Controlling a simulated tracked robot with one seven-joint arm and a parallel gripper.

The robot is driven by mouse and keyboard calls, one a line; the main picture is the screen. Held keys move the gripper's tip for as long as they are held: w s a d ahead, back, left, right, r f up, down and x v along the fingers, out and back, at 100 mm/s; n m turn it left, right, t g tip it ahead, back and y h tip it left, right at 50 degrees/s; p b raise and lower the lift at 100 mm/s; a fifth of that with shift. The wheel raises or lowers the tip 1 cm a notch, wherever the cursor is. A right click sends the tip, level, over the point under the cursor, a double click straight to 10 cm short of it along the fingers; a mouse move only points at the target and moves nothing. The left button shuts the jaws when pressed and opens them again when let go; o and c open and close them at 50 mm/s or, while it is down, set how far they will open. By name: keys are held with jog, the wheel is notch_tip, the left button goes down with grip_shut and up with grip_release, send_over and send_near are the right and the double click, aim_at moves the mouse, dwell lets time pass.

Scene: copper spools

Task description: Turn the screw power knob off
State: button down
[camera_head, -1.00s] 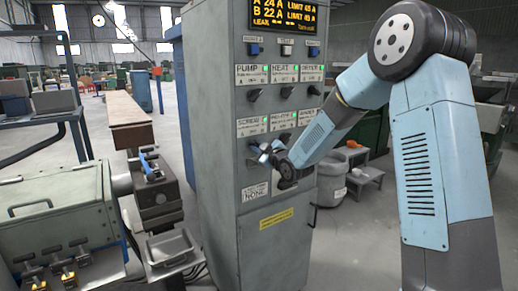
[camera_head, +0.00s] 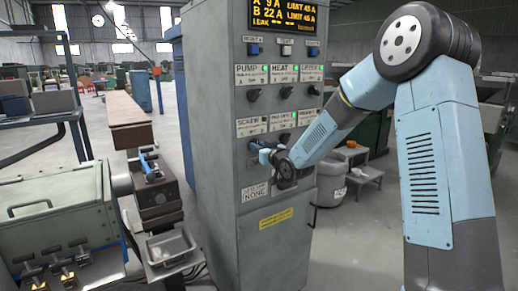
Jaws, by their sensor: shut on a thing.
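The grey control cabinet (camera_head: 217,200) stands in the middle, with rows of labelled dark knobs. The SCREW label (camera_head: 248,127) is at the left of the lower row, and no green light shows on it. The screw power knob (camera_head: 253,145) sits just under this label, mostly hidden by my fingers. My gripper (camera_head: 259,149) reaches in from the right and is shut on this knob. The exact angle of the knob is too small to tell. The display (camera_head: 285,14) at the top reads A 9 A and B 22 A.
Knobs for PUMP (camera_head: 254,95) and HEAT (camera_head: 287,91) sit above, with green lights lit. A machine with a metal tray (camera_head: 168,250) stands close on the left. A grey bin (camera_head: 329,185) stands behind my forearm.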

jog(key=shift+w+d+r+m, duration=0.1)
jog(key=shift+r+m, duration=0.05)
jog(key=shift+m, duration=0.15)
jog(key=c, duration=1.2)
grip_release()
jog(key=shift+c, duration=0.2)
jog(key=shift+o, duration=0.7)
jog(key=v, duration=1.3)
jog(key=shift+s+d, duration=0.2)
jog(key=shift+s, duration=0.15)
